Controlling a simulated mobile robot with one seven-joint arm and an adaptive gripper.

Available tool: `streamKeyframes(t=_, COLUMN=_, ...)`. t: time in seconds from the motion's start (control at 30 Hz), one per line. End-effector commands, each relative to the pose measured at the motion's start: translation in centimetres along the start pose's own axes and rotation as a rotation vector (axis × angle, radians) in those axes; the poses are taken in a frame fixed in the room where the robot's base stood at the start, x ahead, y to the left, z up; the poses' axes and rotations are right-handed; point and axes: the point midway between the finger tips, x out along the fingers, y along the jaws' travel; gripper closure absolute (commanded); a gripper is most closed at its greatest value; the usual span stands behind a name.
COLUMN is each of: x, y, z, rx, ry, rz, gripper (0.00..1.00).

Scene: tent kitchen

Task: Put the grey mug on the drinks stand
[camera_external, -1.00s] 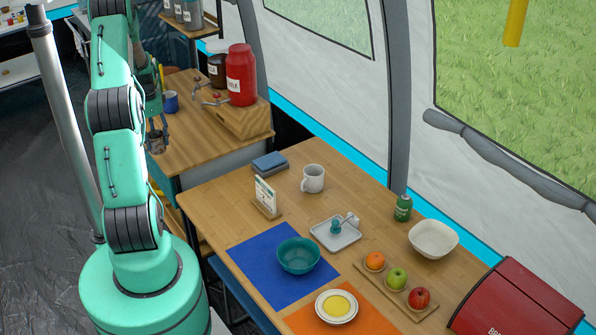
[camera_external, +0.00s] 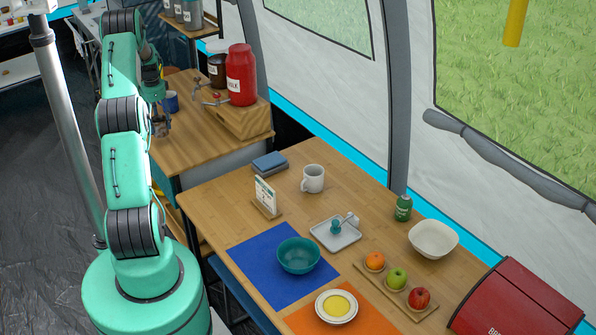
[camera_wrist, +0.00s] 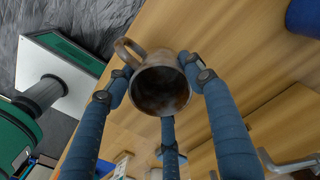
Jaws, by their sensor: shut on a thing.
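The grey mug (camera_wrist: 160,88) is in the wrist view, a dull metallic cup with its opening facing the camera and its handle at upper left. My gripper (camera_wrist: 165,95) has its blue fingers closed around the mug. In the external view my gripper (camera_external: 161,124) is over the near left part of the wooden drinks stand (camera_external: 203,140); the mug there is small and mostly hidden by the fingers. I cannot tell whether the mug's base touches the stand.
A blue mug (camera_external: 171,101) stands on the stand just beyond my gripper. Behind it are a red milk container (camera_external: 241,76), a dark container (camera_external: 217,70) and taps. Clear wood lies to the right. A white mug (camera_external: 313,178) stands on the dining table.

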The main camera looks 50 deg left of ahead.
Motion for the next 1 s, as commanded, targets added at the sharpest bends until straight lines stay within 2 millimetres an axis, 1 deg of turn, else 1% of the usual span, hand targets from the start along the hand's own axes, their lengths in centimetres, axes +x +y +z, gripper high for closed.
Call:
streamKeyframes(t=0.37, x=0.0, y=-0.2, z=-0.1, rx=0.0, ry=0.0, rz=-0.001, gripper=0.74)
streamKeyframes(t=0.47, x=0.6, y=-0.1, z=-0.1, rx=0.0, ry=0.0, rz=0.0, gripper=0.74)
streamKeyframes(t=0.7, x=3.0, y=-0.2, z=-0.1, rx=0.0, ry=0.0, rz=-0.001, gripper=0.74)
streamKeyframes(t=0.8, x=3.5, y=-0.2, z=-0.1, rx=0.0, ry=0.0, rz=-0.001, gripper=0.74)
streamKeyframes(t=1.0, x=3.4, y=-0.2, z=-0.1, rx=0.0, ry=0.0, rz=-0.001, gripper=0.74)
